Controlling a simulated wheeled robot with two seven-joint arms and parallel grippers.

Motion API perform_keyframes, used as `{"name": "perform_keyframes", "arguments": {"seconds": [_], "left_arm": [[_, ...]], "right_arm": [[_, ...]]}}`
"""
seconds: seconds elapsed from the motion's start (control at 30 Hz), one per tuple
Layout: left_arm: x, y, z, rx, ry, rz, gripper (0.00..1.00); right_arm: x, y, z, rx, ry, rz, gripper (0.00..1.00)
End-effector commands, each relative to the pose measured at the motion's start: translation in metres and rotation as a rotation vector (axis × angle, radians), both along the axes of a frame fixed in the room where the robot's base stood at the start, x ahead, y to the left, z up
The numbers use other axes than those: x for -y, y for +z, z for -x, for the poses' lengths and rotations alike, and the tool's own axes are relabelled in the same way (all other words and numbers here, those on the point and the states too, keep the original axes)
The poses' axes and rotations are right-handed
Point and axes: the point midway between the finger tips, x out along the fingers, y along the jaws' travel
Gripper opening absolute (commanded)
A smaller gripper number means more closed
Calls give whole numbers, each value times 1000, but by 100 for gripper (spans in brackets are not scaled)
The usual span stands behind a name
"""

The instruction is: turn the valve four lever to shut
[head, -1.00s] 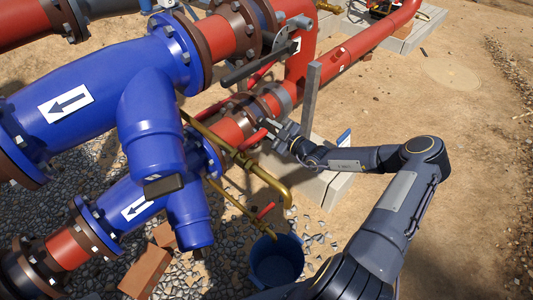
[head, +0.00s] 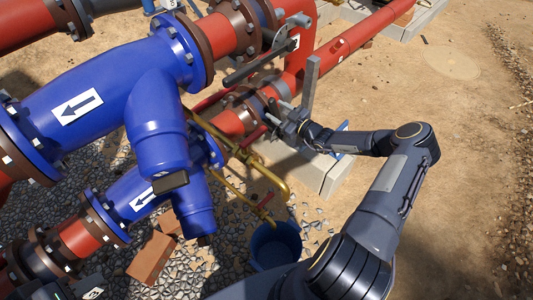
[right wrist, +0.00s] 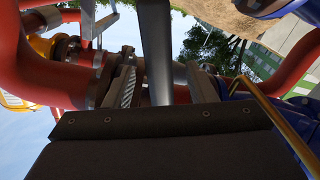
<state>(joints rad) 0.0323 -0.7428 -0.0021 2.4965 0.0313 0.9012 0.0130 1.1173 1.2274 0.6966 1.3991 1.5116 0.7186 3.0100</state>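My right gripper (head: 272,112) is just left of the bar's lower part, at the pipe. In the right wrist view the bar (right wrist: 157,50) runs between the two open fingers of the right gripper (right wrist: 160,82), with a gap on each side. Another dark lever (head: 258,65) lies slanted along the upper pipe. No valve number is readable. A dark part, perhaps of my left gripper (head: 75,289), shows at the bottom left edge; its fingers are hidden.
Large blue pipe bodies (head: 100,90) with arrow labels fill the left. Brass tubing (head: 270,178) bends down beside my right gripper, above a blue bucket (head: 275,246). A concrete block (head: 322,174) lies under the pipe. Bare ground is clear at right.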

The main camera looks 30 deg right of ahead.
Motion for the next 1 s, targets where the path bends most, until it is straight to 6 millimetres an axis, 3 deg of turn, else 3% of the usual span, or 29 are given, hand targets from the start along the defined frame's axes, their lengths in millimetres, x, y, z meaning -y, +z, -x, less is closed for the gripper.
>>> {"name": "perform_keyframes", "arguments": {"seconds": [0.1, 0.27, 0.57, 1.0], "left_arm": [[0, 0, 0, 0, 0, 0, 36], [0, 0, 0, 0, 0, 0, 36], [0, 2, 0, 0, 0, 0, 36], [0, 25, 0, 0, 0, 0, 36]], "right_arm": [[0, 0, 0, 0, 0, -1, 52], [-1, 0, 0, -1, 1, -1, 73], [0, 1, 2, 0, 0, -1, 73], [17, 3, 49, -2, -1, 0, 73]]}}
